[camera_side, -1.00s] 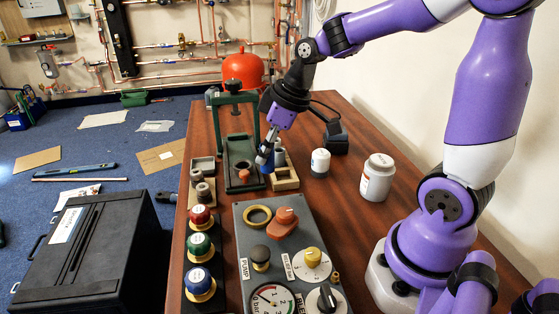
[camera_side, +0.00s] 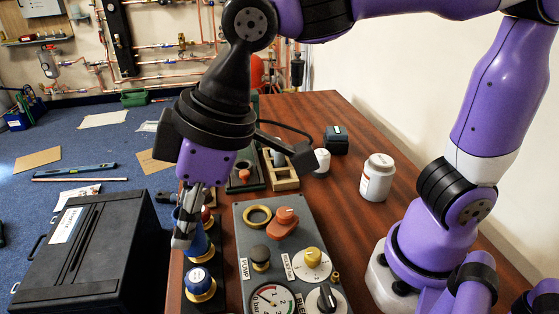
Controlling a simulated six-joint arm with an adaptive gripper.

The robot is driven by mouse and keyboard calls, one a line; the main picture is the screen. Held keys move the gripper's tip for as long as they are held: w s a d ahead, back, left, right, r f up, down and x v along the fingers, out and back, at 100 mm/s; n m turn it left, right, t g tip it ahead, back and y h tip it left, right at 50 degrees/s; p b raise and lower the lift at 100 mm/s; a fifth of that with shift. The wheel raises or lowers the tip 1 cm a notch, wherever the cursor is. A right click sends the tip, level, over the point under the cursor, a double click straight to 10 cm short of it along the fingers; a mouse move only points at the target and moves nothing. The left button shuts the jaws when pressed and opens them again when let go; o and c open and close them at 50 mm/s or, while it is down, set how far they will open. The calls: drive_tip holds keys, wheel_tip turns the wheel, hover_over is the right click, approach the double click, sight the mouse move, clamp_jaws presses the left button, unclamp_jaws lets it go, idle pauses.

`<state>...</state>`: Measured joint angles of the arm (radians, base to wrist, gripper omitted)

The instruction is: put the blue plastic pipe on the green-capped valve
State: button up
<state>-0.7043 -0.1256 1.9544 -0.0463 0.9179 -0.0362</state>
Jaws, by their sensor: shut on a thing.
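My gripper (camera_side: 188,225) is shut on the blue plastic pipe (camera_side: 201,243), above the row of valves at the left of the table. The pipe is partly hidden behind the fingers. The green cap does not show; the pipe and fingers cover its place between the red-capped valve (camera_side: 207,214) and the blue-capped valve (camera_side: 199,279). I cannot tell whether the pipe touches or surrounds the green-capped valve. The blue-capped valve stands in front on a brass-coloured base, clear to see. The red cap is mostly hidden behind the gripper.
A grey panel (camera_side: 245,291) with knobs and a gauge lies just right of the valves. A wooden block with slots (camera_side: 284,180), a white jar (camera_side: 377,178) and a dark box (camera_side: 336,139) stand farther back. A black case (camera_side: 90,250) is at the left.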

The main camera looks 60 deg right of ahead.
drive_tip(key=w+d+f, duration=0.2)
drive_tip(key=w, duration=0.1)
drive_tip(key=w+d+f, duration=0.2)
drive_tip(key=w, duration=0.1)
drive_tip(key=w+d+f, duration=0.2)
drive_tip(key=w, duration=0.1)
drive_tip(key=shift+d+f, duration=0.15)
drive_tip(key=shift+f, duration=0.25)
drive_tip(key=shift+w+f, duration=0.1)
drive_tip(key=shift+f, duration=1.95)
drive_tip(key=shift+f, duration=0.1)
drive_tip(key=o, duration=0.9)
